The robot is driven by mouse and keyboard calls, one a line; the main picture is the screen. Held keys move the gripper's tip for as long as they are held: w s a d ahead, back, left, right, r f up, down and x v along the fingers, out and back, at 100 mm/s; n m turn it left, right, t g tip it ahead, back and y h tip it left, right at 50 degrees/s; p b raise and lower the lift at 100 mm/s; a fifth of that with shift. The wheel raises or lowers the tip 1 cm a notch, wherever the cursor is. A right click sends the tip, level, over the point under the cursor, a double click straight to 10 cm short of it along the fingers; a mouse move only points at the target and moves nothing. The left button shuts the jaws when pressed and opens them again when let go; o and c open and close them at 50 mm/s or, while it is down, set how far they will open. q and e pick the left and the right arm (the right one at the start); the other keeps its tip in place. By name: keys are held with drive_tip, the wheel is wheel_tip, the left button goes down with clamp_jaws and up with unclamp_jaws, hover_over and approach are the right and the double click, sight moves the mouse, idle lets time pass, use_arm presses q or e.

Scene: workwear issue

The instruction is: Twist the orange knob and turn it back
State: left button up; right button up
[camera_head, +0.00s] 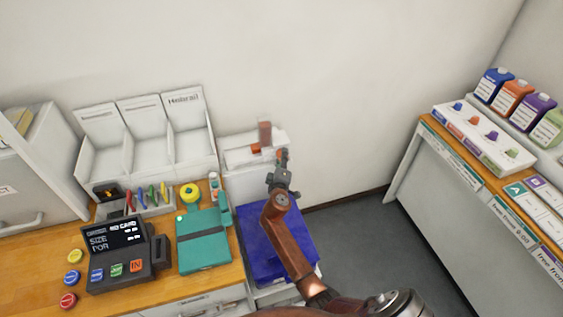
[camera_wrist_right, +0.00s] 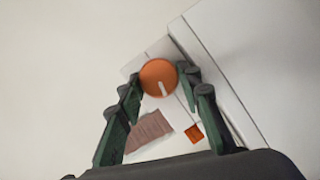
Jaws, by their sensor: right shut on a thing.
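The orange knob (camera_wrist_right: 158,77) is a round disc with a pale mark across its face. It sits on a white unit (camera_head: 241,157) against the wall. My right gripper (camera_head: 281,160) reaches it from the front. In the right wrist view the two green-and-black fingers of the right gripper (camera_wrist_right: 158,82) lie on either side of the knob, shut on its rim. In the head view the knob is mostly hidden by the gripper. My left gripper is not in view.
A brown upright piece (camera_head: 264,133) and a small orange square (camera_wrist_right: 193,133) are close to the knob. A blue bin (camera_head: 262,240) stands below my right arm. A teal folder (camera_head: 203,248) and a dark terminal (camera_head: 118,255) are on the wooden counter to the left.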

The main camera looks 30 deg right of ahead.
drive_tip(key=shift+f+n+b, duration=0.1)
drive_tip(key=shift+n+b, duration=0.4)
drive_tip(key=o, duration=1.2)
drive_tip(key=shift+c, duration=0.2)
drive_tip(key=v, duration=0.8)
drive_tip(key=shift+f, duration=0.1)
drive_tip(key=shift+c, duration=0.4)
